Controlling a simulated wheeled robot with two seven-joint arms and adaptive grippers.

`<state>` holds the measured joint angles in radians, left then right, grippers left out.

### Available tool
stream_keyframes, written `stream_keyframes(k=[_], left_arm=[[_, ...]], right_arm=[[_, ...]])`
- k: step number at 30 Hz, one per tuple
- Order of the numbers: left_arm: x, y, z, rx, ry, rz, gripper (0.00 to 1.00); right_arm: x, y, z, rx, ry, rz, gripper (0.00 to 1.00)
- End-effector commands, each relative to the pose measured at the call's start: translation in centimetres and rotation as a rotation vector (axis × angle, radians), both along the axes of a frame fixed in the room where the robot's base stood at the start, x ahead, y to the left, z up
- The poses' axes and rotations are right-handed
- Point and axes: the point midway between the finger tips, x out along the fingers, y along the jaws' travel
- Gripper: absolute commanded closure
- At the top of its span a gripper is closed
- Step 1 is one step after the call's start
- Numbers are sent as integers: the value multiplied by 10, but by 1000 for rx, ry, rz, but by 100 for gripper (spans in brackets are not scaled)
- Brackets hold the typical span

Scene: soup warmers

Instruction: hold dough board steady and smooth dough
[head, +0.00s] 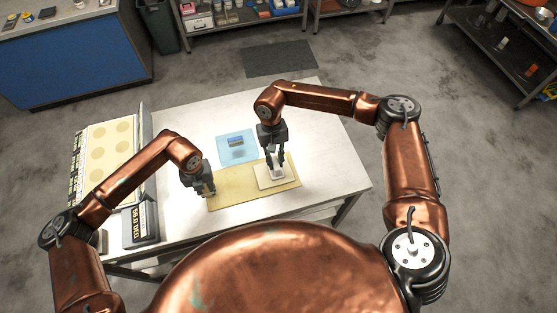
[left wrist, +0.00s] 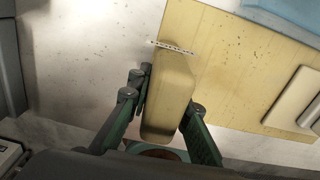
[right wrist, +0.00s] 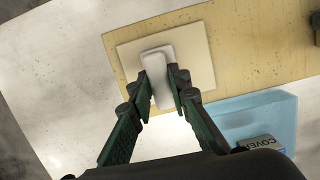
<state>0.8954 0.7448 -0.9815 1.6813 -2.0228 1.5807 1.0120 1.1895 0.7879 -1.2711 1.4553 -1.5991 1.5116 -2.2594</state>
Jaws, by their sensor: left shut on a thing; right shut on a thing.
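The yellow wooden dough board (head: 235,196) lies on the white table. A pale square dough sheet (head: 263,183) lies on its right part. My left gripper (head: 206,191) is at the board's left end, shut on a tan wooden block (left wrist: 168,95); the block overlaps the board's edge, and I cannot tell if it is fixed to it. My right gripper (head: 275,168) is shut on a white smoother (right wrist: 158,62), which is over the dough in the right wrist view and looks to rest on it. The smoother's underside is hidden.
A translucent blue sheet (head: 228,155) with a small box (right wrist: 262,145) marked "COVER" lies behind the board. At the table's left are a yellow panel with round marks (head: 110,150) and a dark labelled box (head: 141,222). The table's right side is clear.

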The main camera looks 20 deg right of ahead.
Motion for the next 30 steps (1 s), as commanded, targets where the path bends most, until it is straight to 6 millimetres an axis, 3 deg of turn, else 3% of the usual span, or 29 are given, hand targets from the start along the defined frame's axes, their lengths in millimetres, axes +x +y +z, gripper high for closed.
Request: stream_keyframes(k=[30], left_arm=[[-2, -4, 0, -10, 2, -5, 100]], right_arm=[[-3, 51, -4, 7, 3, 7, 100]])
